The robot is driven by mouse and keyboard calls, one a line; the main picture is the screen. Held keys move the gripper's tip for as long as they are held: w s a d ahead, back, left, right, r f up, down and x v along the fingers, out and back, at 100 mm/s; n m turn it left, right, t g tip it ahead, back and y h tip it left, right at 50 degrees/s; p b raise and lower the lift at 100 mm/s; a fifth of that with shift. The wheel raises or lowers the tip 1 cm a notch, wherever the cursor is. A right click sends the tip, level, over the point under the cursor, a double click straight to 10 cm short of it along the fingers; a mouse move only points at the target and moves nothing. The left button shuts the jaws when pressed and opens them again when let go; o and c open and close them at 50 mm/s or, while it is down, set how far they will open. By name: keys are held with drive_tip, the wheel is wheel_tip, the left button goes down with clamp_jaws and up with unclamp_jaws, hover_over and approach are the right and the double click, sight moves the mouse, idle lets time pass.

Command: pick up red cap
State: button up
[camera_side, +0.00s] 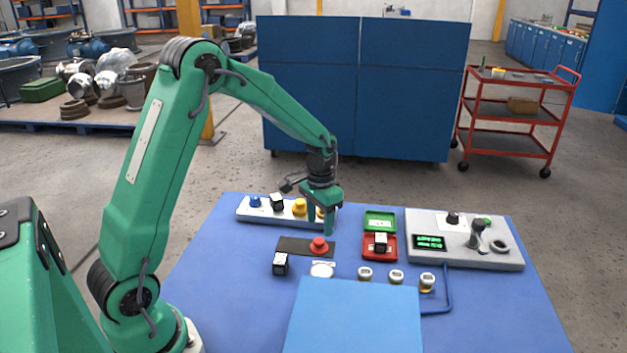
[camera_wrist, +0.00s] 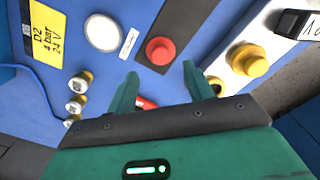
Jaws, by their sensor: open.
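The red cap (camera_side: 319,244) is a round knob on the right part of a dark strip (camera_side: 290,246) on the blue table. In the wrist view the red cap (camera_wrist: 160,50) lies just beyond the fingertips, roughly in line with the gap between them. My gripper (camera_side: 321,228) is open and empty above and slightly behind the cap, fingers pointing down, and looks apart from it. In the wrist view the two green fingers of my gripper (camera_wrist: 160,74) are spread apart. A small red part of another thing shows low between the fingers, mostly hidden.
A white strip with blue and yellow caps (camera_side: 299,207) lies behind the gripper. A white disc (camera_side: 322,270) and a black-and-white block (camera_side: 280,263) sit in front. A red-and-green box (camera_side: 380,246) and grey control panel (camera_side: 465,240) stand right. A blue box (camera_side: 354,318) fills the front.

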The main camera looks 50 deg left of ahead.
sight(319, 240)
drive_tip(key=shift+f, duration=0.4)
drive_tip(key=shift+f, duration=0.1)
drive_tip(key=shift+s+f, duration=0.1)
drive_tip(key=shift+f, duration=2.4)
drive_tip(key=c, duration=1.1)
